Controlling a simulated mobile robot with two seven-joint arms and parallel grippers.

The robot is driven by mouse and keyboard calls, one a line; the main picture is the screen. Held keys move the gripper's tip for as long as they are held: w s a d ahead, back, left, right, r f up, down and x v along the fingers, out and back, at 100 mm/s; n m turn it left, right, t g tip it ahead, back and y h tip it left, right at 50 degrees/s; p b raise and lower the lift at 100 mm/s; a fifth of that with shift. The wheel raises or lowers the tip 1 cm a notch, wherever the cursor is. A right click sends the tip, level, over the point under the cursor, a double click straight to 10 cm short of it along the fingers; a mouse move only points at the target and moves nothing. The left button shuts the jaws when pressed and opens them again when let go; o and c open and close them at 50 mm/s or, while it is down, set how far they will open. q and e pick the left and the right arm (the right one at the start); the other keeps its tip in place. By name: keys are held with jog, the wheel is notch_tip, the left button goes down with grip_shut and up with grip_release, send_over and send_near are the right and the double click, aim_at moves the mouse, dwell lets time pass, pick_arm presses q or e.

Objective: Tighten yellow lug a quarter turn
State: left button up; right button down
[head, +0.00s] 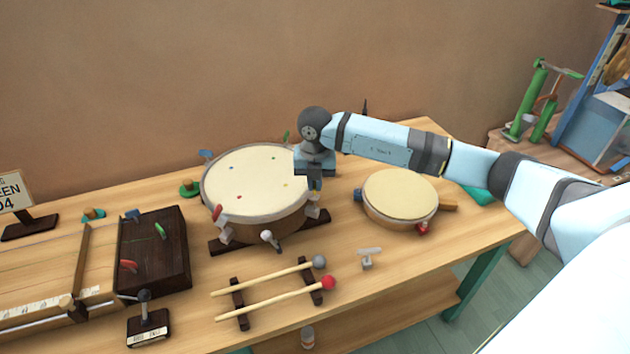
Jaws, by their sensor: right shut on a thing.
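The large drum (250,195) stands on the workbench, its pale head marked with small coloured dots, including a yellow dot near the right rim. Lugs with coloured handles sit around its rim: a blue one (205,155) at the back left and a red one (218,213) at the front left. My right gripper (315,184) points down at the drum's right rim, beside the yellow dot, and is shut on the yellow lug. The fingers cover the lug's handle, so its angle cannot be told. A pale bracket (312,207) shows just below the fingers. My left gripper is out of view.
A smaller drum (400,195) with a red-handled lug stands close on the right, under my right arm. Two mallets (275,300) lie on dark rests in front. A loose grey key (368,257) stands nearby. A dark box (153,255) is at left.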

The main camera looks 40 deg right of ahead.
aim_at(315, 183)
jog(key=shift+r, duration=0.1)
jog(key=c, duration=1.3)
grip_release()
jog(key=shift+o, duration=0.2)
jog(key=shift+r, duration=0.2)
notch_tip(315, 183, up, 13)
jog(key=shift+r, duration=0.2)
